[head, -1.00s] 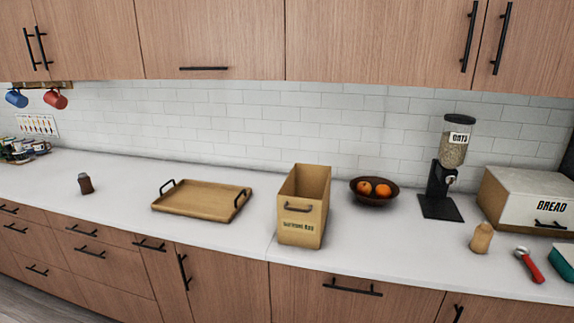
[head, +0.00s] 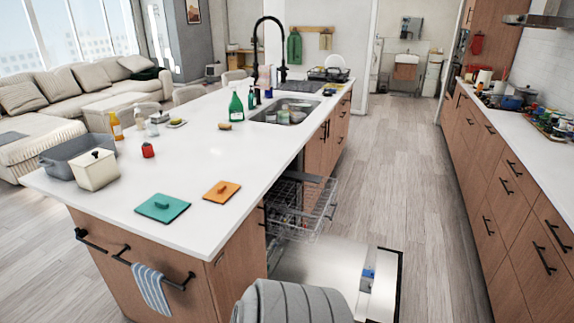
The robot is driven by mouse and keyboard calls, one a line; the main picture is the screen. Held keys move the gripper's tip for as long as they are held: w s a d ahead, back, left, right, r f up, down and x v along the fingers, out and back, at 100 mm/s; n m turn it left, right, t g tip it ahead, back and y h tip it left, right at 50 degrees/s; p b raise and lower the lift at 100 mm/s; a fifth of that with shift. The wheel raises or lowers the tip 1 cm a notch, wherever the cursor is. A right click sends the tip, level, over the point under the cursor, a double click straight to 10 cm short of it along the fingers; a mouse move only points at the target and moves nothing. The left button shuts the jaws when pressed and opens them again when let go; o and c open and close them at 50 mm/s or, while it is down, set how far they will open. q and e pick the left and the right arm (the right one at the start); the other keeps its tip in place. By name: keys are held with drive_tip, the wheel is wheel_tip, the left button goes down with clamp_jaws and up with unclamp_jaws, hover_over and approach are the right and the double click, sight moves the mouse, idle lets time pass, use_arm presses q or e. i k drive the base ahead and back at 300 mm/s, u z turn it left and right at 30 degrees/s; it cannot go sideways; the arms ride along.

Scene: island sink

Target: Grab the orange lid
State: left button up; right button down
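The orange lid (head: 222,191) is a flat square with a small knob. It lies on the white island counter near its right edge, in the head view. A larger teal lid (head: 162,207) lies to its left and nearer to me, apart from it. A grey rounded part of my own body shows at the bottom middle. Neither gripper is in view.
The island countertop (head: 115,230) has free room around the lids. A cream container (head: 95,170) and a grey tub (head: 78,152) stand at its left end. An open dishwasher door (head: 318,272) and pulled-out rack (head: 298,205) jut into the aisle. The wooden floor (head: 400,180) beyond is clear.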

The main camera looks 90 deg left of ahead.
sight(224, 190)
drive_tip(key=u, duration=0.1)
drive_tip(key=i, duration=0.4)
drive_tip(key=u, duration=3.05)
drive_tip(key=i, duration=0.95)
